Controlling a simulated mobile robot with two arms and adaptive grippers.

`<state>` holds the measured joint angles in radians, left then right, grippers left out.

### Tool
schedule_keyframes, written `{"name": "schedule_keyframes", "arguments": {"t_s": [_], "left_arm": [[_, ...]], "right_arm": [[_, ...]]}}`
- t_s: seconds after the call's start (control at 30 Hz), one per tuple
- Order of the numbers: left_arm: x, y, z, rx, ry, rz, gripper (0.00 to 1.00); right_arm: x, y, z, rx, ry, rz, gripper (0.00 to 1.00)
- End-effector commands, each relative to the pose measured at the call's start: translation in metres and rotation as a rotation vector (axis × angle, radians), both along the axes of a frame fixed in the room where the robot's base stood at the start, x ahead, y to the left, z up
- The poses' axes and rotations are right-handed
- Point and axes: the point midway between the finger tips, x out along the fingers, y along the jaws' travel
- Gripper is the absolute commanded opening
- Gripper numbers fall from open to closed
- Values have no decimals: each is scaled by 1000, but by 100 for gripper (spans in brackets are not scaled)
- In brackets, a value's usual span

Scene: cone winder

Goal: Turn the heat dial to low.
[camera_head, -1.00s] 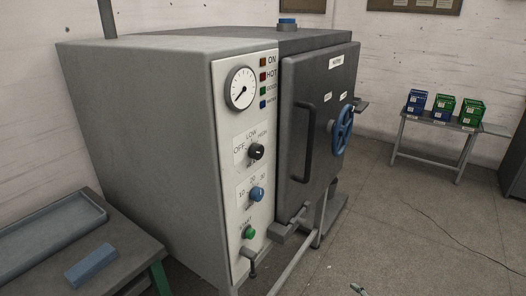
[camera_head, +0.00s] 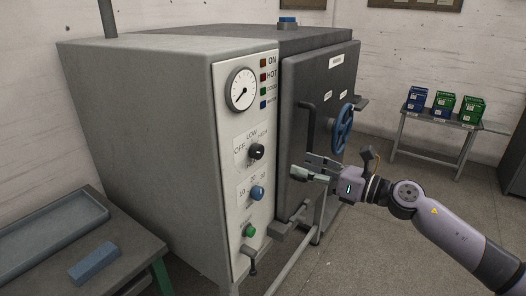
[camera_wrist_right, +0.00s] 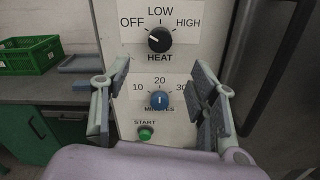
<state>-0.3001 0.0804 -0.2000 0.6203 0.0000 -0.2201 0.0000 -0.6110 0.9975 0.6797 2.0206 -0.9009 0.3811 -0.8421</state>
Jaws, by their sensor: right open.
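The heat dial (camera_head: 256,152) is a black knob on the pale front panel of the machine, with OFF, LOW and HIGH around it. In the right wrist view the heat dial (camera_wrist_right: 159,39) is ahead, beyond the fingers, and its pale mark seems to point left, on the OFF side. My right gripper (camera_head: 299,172) is open and empty, to the right of the dial and a little lower, in front of the dark door. In the wrist view its fingers (camera_wrist_right: 160,105) stand wide on both sides of the panel, apart from the dial. My left gripper is not in view.
A blue minutes dial (camera_head: 257,194) and green start button (camera_head: 250,231) sit below the heat dial. The dark door (camera_head: 322,120) has a bar handle and a blue handwheel (camera_head: 343,129). A table with a blue block (camera_head: 94,263) stands at left.

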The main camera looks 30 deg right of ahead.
Motion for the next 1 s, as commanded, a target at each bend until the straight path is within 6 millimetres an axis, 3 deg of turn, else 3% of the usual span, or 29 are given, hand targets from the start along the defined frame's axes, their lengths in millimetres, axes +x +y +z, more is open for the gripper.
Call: {"name": "schedule_keyframes", "arguments": {"t_s": [0.3,1.0], "left_arm": [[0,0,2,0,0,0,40],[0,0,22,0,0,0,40]], "right_arm": [[46,18,1,-1,-2,-2,54],[106,41,3,5,-2,-7,54]]}}
